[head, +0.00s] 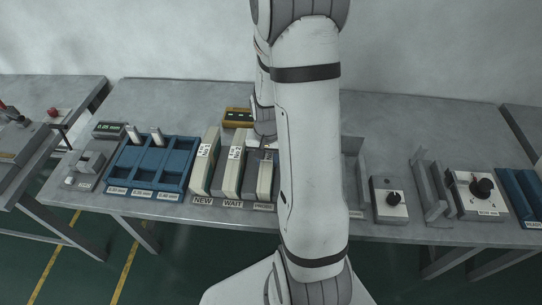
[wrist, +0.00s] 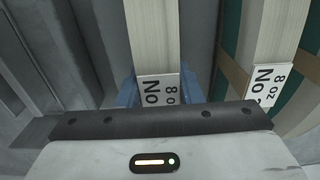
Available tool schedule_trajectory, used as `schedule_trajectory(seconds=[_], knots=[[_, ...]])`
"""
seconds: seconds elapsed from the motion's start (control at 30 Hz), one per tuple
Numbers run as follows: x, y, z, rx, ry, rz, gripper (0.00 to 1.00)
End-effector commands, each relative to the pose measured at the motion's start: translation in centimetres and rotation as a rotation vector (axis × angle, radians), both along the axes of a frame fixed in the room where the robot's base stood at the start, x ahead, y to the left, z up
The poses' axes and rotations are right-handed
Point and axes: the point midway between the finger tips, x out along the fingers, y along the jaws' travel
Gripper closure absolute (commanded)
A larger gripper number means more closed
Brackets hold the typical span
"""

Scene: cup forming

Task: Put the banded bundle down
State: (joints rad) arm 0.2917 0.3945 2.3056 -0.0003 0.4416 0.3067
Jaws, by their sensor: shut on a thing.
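A pale bundle (wrist: 155,40) with a white printed label marked NO and 8 oz runs up the middle of the wrist view. My gripper (wrist: 160,92) is shut on it, with blue fingers showing at both sides of the label. In the head view my arm hides most of the gripper; the pale bundle (head: 265,180) there is in or just over the third slot, beside the WAIT slot. I cannot tell whether it touches the slot floor. No band shows clearly on it.
Labelled bundles stand in the NEW slot (head: 204,165) and WAIT slot (head: 231,170); a neighbouring bundle (wrist: 262,50) is close on the right in the wrist view. A blue compartment tray (head: 150,168) is at left. A knob box (head: 389,200) stands right of my arm.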

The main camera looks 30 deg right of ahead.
Motion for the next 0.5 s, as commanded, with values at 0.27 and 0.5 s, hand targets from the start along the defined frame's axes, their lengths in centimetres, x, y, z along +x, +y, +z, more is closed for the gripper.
schedule_trajectory(seconds=[0.27,0.5], knots=[[0.05,0.02,-0.23,-0.001,-0.001,0.001,1.00],[0.01,0.05,-0.26,0.000,0.000,0.001,0.52]])
